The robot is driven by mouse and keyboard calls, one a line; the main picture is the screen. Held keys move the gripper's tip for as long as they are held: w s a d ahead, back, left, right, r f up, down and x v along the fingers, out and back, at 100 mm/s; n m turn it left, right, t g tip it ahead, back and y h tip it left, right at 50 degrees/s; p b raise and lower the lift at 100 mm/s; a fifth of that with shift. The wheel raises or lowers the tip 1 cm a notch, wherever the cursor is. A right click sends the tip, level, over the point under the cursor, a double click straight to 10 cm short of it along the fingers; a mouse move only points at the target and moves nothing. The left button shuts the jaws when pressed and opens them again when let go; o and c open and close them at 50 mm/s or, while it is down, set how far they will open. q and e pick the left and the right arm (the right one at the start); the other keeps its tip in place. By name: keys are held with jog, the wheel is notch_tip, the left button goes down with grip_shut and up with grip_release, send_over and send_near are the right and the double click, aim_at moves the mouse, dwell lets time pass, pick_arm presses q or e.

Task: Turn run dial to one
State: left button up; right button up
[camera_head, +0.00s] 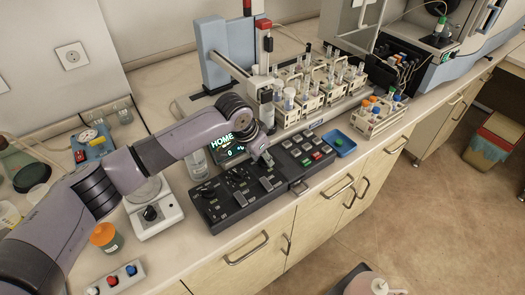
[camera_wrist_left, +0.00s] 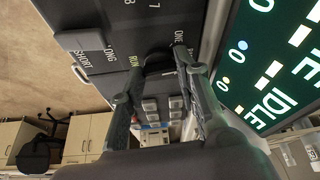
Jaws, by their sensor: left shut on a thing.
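The black control panel (camera_head: 240,195) lies on the bench in the head view, with rows of dials and keys. My left gripper (camera_head: 265,160) reaches down onto its upper middle part. In the left wrist view, the fingers of the left gripper (camera_wrist_left: 158,68) are closed around a dark round run dial (camera_wrist_left: 158,60). The labels "RUN" and "ONE" are printed beside the dial. The fingers hide much of the dial, and I cannot tell where its pointer stands. My right gripper is not in view.
The display (camera_head: 226,146) behind the panel reads "HOME"; in the left wrist view the display (camera_wrist_left: 265,60) shows "IDLE" and zeros. A sampler rack with vials (camera_head: 310,85) stands behind. A blue tray (camera_head: 339,143) lies to the right, and a white balance (camera_head: 153,212) stands left.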

pick_arm(q)
jog(key=n+p, duration=0.1)
jog(key=p, duration=0.1)
jog(key=n+y+p, duration=0.1)
jog(key=n+p, duration=0.1)
jog(key=n+t+p, duration=0.1)
jog(key=n+p, duration=0.1)
jog(key=shift+s+d+r+y, duration=0.15)
jog(key=shift+d+r+y, duration=0.1)
jog(key=shift+y, duration=0.15)
jog(key=shift+f+n+y+p, duration=0.15)
jog(key=shift+n+y+p, duration=0.45)
jog(key=shift+n+p, duration=0.8)
jog(key=shift+n, duration=0.3)
jog(key=o, duration=1.2)
jog(key=shift+c, duration=0.2)
jog(key=shift+f, duration=0.1)
jog(key=v, duration=1.2)
jog(key=shift+s, duration=0.15)
jog(key=shift+d+f, duration=0.1)
